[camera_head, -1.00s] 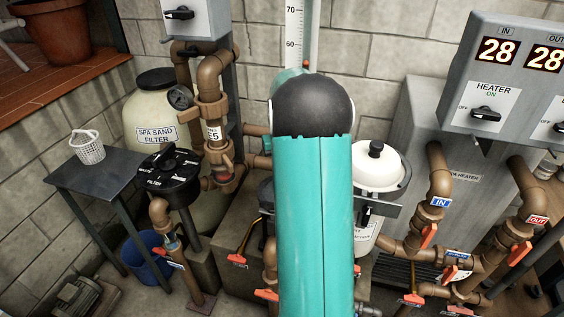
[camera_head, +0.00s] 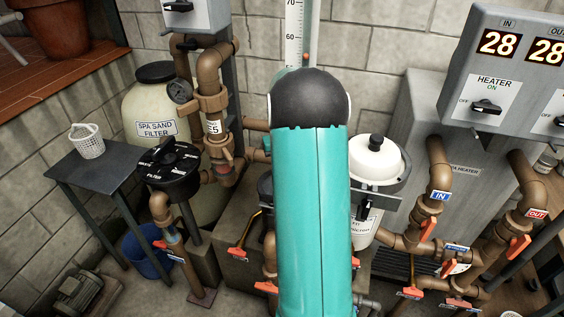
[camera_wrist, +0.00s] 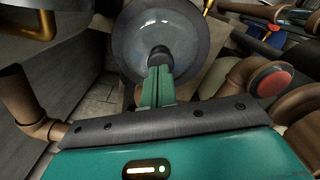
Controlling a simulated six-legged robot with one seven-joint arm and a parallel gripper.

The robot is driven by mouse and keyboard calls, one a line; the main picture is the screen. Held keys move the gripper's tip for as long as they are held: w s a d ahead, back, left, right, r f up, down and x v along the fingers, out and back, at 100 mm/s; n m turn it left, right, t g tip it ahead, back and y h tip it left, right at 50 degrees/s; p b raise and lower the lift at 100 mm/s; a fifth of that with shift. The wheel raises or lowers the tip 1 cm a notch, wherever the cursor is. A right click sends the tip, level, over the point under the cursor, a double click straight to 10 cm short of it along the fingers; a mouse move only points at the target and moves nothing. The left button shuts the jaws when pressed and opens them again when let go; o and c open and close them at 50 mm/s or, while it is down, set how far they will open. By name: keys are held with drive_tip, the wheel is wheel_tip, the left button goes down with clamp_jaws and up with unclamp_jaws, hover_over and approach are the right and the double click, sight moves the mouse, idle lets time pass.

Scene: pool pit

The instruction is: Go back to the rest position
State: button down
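My teal arm with its black joint fills the middle of the head view and hides my gripper there. In the wrist view my gripper (camera_wrist: 158,88) shows as two green fingers side by side with only a thin line between them. It looks shut, with nothing clearly held. Beyond the fingertips is a round grey-blue lid (camera_wrist: 133,42), with a dark knob-like part at its middle by the tips. I cannot tell whether the fingers touch it.
At left, a white basket (camera_head: 87,141) stands on a dark side table (camera_head: 97,172). The sand filter (camera_head: 155,108), brown pipes (camera_head: 208,73) and white-lidded feeder (camera_head: 376,160) crowd around my arm. The grey heater (camera_head: 460,185) and orange-handled valves are at right.

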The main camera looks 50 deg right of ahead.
drive_tip(key=shift+f, duration=0.7)
drive_tip(key=shift+r, duration=3.55)
